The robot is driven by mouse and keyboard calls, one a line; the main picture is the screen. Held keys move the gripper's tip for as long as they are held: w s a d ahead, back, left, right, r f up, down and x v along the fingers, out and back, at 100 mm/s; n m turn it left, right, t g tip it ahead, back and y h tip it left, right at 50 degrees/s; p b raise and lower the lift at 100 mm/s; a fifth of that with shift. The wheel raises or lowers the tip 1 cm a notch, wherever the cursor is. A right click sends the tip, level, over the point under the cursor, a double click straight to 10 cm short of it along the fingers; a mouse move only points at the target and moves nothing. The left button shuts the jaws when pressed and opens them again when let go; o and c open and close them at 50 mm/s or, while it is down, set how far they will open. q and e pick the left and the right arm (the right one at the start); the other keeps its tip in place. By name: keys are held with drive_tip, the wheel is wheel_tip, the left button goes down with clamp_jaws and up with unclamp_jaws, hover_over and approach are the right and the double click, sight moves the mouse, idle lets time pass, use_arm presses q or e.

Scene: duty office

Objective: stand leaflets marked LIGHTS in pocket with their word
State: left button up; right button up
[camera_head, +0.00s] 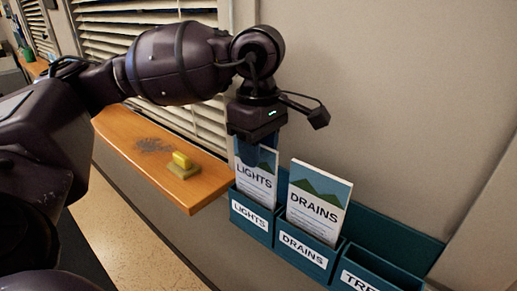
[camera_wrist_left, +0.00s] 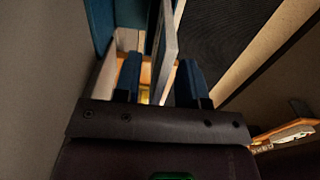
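A leaflet marked LIGHTS (camera_head: 256,184) stands upright in the teal wall pocket labelled LIGHTS (camera_head: 249,215), its lower part hidden by the pocket front. My left gripper (camera_head: 258,152) is at the leaflet's top edge, pointing down, with its blue fingers covering part of the top. In the left wrist view the fingers of the left gripper (camera_wrist_left: 160,84) are apart, with a thin upright panel, seemingly the leaflet (camera_wrist_left: 168,45), between them. A gap shows on the left side of the panel. My right gripper is not in view.
A leaflet marked DRAINS (camera_head: 317,200) stands in the middle pocket labelled DRAINS (camera_head: 303,248). A third pocket (camera_head: 375,268), its label cut off at "TRE", looks empty. A wooden ledge (camera_head: 140,140) left of the pockets holds a small yellow block (camera_head: 182,160). Window blinds are behind the arm.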

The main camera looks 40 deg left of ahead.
use_arm(q)
wheel_tip(320, 180, up, 10)
drive_tip(key=shift+r+p, duration=0.25)
drive_tip(key=shift+p, duration=0.05)
drive_tip(key=shift+s, duration=0.1)
